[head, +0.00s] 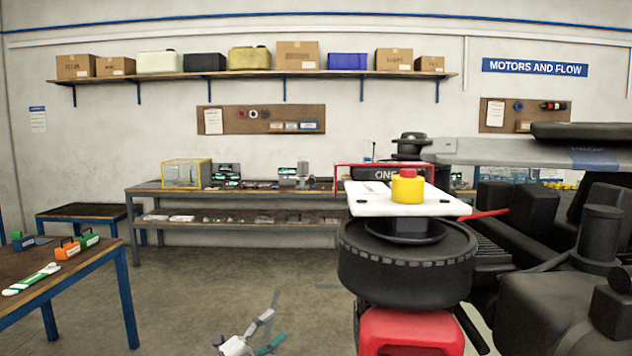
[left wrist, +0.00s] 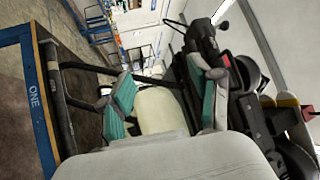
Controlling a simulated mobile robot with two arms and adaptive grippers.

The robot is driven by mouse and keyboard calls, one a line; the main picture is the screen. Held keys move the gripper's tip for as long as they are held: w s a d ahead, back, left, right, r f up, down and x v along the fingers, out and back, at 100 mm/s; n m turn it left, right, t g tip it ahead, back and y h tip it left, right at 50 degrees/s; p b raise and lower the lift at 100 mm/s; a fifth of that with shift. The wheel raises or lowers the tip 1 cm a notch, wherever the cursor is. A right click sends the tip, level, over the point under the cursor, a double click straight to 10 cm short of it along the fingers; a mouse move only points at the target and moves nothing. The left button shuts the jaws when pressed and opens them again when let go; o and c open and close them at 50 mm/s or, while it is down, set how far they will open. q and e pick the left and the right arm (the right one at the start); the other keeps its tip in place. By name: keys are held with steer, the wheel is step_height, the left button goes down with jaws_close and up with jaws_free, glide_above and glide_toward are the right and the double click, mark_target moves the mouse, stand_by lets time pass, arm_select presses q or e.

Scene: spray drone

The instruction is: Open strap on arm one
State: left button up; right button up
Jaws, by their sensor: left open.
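The drone (head: 560,225) fills the right of the head view. A black part marked "ONE" (head: 385,174) has a thin red band or frame (head: 338,178) around it, behind a white plate with a yellow and red knob (head: 408,187). I cannot tell whether this band is the strap, or whether it is fastened. My left gripper (head: 270,328) is low at the bottom centre of the head view, apart from the drone. Its teal-padded fingers (left wrist: 163,78) stand open in the left wrist view, with dark drone parts (left wrist: 215,95) beside the right finger. My right gripper is not in view.
A blue edge marked "ONE" (left wrist: 35,92) lies at the left of the left wrist view, near black bars. A red block (head: 410,333) stands under the round black part (head: 405,265). A table (head: 70,270) stands at left. Floor (head: 210,300) between is clear.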

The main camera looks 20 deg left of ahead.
arm_select(q)
steer(key=s+d+r+m+g+h, duration=0.1)
steer(key=s+r+m+g+h, duration=0.2)
steer(key=r+m, duration=0.6)
steer(key=s+r+m+g+h, duration=0.1)
steer(key=r+m+g+h, duration=0.3)
steer(key=r, duration=0.9)
steer(key=m+g+y, duration=0.1)
steer(key=m+g, duration=0.5)
steer(key=m, duration=0.7)
glide_toward(316, 179)
steer(key=p+x, duration=0.1)
steer(key=x, duration=0.3)
steer(key=p+x, duration=0.1)
steer(key=x, duration=0.4)
steer(key=shift+w, duration=0.25)
steer(key=shift+w+d, duration=0.15)
steer(key=shift+d, duration=0.3)
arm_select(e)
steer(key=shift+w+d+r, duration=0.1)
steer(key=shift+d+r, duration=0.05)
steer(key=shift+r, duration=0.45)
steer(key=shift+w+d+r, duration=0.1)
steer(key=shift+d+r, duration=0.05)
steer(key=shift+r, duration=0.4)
arm_select(q)
steer(key=shift+c, duration=0.9)
jaws_close()
